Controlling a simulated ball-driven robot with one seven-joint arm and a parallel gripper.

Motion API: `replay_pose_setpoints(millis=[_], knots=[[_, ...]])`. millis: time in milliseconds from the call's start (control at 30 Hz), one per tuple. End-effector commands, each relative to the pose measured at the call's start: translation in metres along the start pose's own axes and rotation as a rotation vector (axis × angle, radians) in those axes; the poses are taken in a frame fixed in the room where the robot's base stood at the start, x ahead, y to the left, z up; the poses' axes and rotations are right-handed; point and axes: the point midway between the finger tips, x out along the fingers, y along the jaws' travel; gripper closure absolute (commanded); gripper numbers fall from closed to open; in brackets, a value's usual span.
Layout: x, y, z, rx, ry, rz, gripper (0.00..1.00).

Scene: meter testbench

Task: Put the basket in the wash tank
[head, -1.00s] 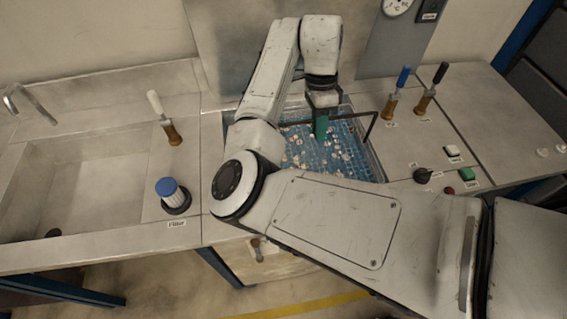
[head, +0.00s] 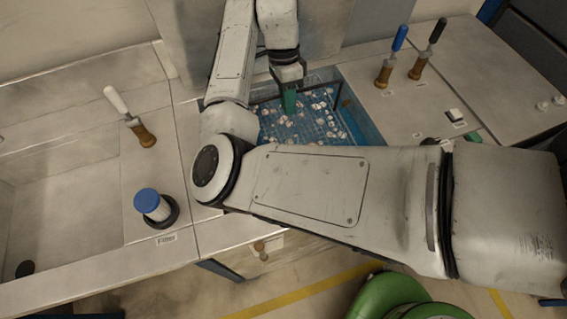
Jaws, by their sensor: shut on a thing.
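The basket (head: 318,128) is blue mesh with several small pale pieces in it and a dark handle frame. It is within the opening of the wash tank (head: 365,122), a sunken bluish tank in the bench. I cannot tell whether it rests on the tank's bottom. My gripper (head: 289,104), with green fingers, points down over the basket and is shut on its dark handle; the exact contact is small and partly hidden. My arm covers the tank's near edge and left side.
A blue-handled lever (head: 391,58) and a black-handled lever (head: 427,50) stand to the right. An empty sink (head: 65,215) lies at far left.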

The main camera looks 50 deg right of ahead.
Motion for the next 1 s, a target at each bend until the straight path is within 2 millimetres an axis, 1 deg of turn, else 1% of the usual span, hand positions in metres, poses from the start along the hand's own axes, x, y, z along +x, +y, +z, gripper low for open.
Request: replay_pose_setpoints(millis=[33,133,200,300,567,800,900,1000], knots=[[0.013,-0.004,0.0,0.0,0.001,0.0,1.0],[0.028,-0.008,0.0,0.0,0.0,-0.001,1.0],[0.043,-0.012,0.0,0.001,0.001,0.0,1.0],[0.056,-0.015,0.0,0.001,0.001,0.0,1.0],[0.075,-0.021,0.0,-0.001,0.0,0.002,1.0],[0.113,-0.03,0.0,-0.001,-0.001,0.003,1.0],[0.123,-0.034,0.0,0.0,0.0,0.001,1.0],[0.128,-0.035,0.0,0.0,-0.001,0.001,1.0]])
